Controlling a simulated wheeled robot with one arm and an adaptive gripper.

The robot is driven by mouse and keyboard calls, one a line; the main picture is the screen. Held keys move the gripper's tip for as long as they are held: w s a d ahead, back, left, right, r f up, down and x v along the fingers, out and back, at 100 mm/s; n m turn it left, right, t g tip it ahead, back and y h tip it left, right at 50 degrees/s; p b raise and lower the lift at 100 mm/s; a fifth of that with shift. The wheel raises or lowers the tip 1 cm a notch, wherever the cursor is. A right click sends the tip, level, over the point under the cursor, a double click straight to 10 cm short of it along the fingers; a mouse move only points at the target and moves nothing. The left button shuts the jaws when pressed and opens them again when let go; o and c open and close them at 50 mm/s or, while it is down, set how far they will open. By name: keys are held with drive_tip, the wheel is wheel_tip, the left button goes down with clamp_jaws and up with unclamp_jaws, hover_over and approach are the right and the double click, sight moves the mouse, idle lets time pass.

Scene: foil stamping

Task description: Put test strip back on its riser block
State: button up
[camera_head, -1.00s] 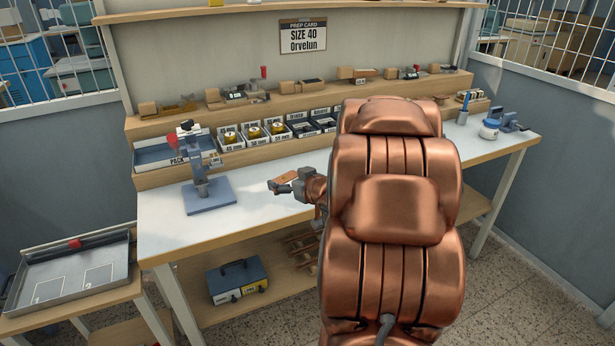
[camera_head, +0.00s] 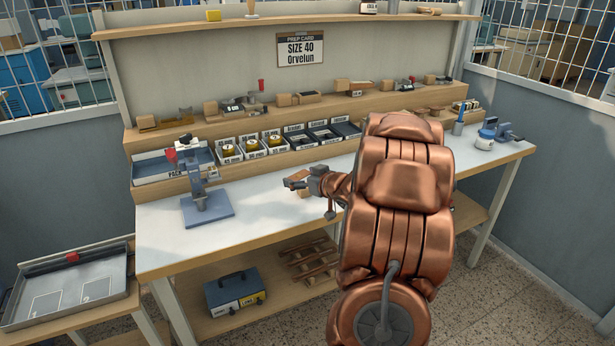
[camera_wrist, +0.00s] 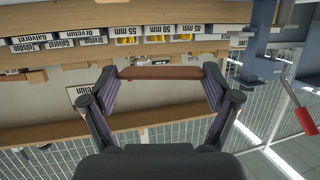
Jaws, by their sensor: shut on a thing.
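The test strip (camera_wrist: 160,72) is a flat, thin brown piece. In the wrist view it spans the gap between the two fingertips of my gripper (camera_wrist: 160,82), which is shut on its ends. In the head view the strip (camera_head: 298,175) is small and partly hidden by my gripper (camera_head: 296,182), held above the white bench top. A small tan block (camera_head: 304,193), seemingly the riser block, sits on the bench just below the gripper, partly covered by it. The strip appears apart from the block, but the exact gap is hard to judge.
A blue-grey stamping press (camera_head: 208,208) stands on the bench to the left. Labelled bins with foil rolls (camera_head: 252,147) line the back ledge. A blue clamp-like device (camera_head: 505,132) is at the far right. The bench (camera_head: 262,215) between press and gripper is clear.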

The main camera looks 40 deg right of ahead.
drive_tip(key=w+d, duration=0.1)
drive_tip(key=w+d+p, duration=0.1)
drive_tip(key=d, duration=0.1)
drive_tip(key=w+d, duration=0.1)
drive_tip(key=d, duration=0.1)
drive_tip(key=shift+d+f, duration=0.2)
drive_tip(key=shift+f, duration=0.15)
drive_tip(key=shift+w+f, duration=0.1)
drive_tip(key=shift+f, duration=1.65)
drive_tip(key=shift+f, duration=0.35)
drive_tip(key=shift+f, duration=0.15)
